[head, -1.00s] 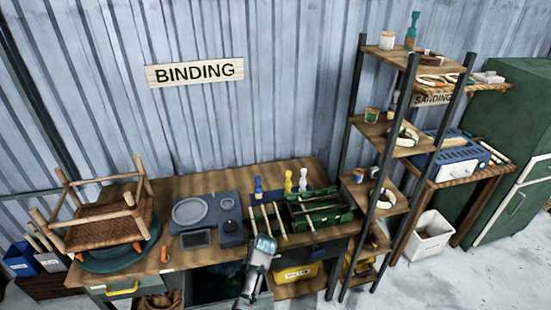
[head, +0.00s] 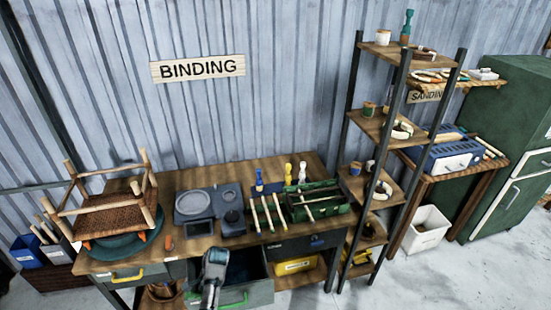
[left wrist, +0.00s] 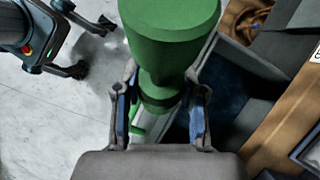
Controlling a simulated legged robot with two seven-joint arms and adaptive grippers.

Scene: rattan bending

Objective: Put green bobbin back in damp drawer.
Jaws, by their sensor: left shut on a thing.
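The green bobbin (left wrist: 170,50) fills the upper middle of the left wrist view. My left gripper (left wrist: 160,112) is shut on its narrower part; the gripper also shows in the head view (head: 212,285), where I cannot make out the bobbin. The drawer under the bench, with a green handle (head: 234,299), is pulled open. My left gripper is in front of its left part. The drawer's dark blue inside (left wrist: 233,105) shows right of the bobbin in the left wrist view.
The bench (head: 170,207) carries an upturned chair frame (head: 112,215), a scale (head: 195,203), a green toolbox (head: 318,207) and blue, yellow and white bobbins. A closed drawer with a yellow handle (head: 127,276) is at left. A shelf rack (head: 372,125) stands at right.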

